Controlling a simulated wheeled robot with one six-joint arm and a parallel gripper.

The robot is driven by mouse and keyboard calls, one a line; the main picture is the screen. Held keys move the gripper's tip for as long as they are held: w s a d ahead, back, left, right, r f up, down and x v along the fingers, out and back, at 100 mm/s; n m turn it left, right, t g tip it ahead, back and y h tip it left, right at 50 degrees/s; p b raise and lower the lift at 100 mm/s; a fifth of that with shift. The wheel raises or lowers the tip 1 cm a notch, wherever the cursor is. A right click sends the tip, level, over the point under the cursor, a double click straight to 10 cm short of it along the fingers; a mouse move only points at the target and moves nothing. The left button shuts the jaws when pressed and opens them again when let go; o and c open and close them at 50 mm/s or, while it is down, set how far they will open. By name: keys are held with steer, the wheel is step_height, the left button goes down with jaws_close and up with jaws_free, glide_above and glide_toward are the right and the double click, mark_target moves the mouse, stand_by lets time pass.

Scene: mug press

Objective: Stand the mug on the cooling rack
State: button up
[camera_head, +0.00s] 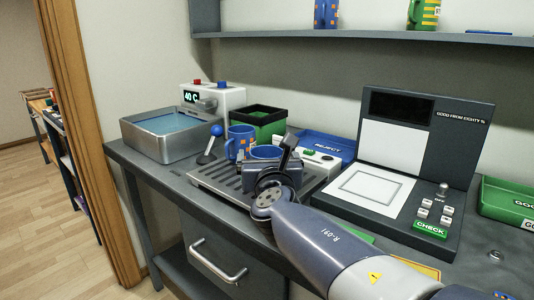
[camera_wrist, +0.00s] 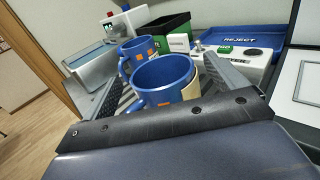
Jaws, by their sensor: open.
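A blue mug with orange squares (camera_head: 265,152) stands upright between the fingers of my gripper (camera_head: 268,165), over the grey slatted cooling rack (camera_head: 218,181). In the wrist view this mug (camera_wrist: 163,72) sits between the two spread fingers, its open top facing up, with a cream patch on its right side. My gripper is open, and I cannot tell whether a finger touches the mug. The mug's base is hidden behind the gripper. A second blue mug with orange squares (camera_head: 240,141) stands just behind it to the left; it also shows in the wrist view (camera_wrist: 137,55).
A metal water bath (camera_head: 160,145) and a blue-knobbed lever (camera_head: 211,143) are left. A check station (camera_head: 372,187) stands right. A shelf (camera_head: 380,38) hangs above.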

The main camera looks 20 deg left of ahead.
steer(key=v, duration=0.9)
steer(key=shift+s+p, duration=0.35)
steer(key=shift+p, duration=0.1)
stand_by(0.6)
